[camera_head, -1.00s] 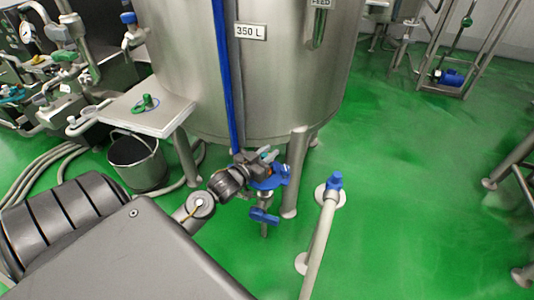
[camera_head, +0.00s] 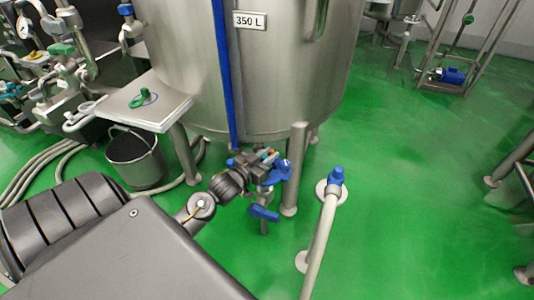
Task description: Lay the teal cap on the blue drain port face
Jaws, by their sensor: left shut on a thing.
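My left gripper (camera_head: 258,161) reaches in from the lower left, low in front of the tank's leg. It is shut on a small teal piece (camera_head: 268,152), which looks like the teal cap; the fingers hide most of it. The blue drain port (camera_head: 284,172) is right beside the fingertips, above a valve with a blue handle (camera_head: 264,213). I cannot tell whether the cap touches the port face. My right gripper is not in view.
The steel tank (camera_head: 285,85) fills the upper middle. A side shelf (camera_head: 160,112) holds a green ring-shaped part (camera_head: 142,97), with a bucket (camera_head: 138,160) below. A pipe with a blue top (camera_head: 336,176) stands to the right.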

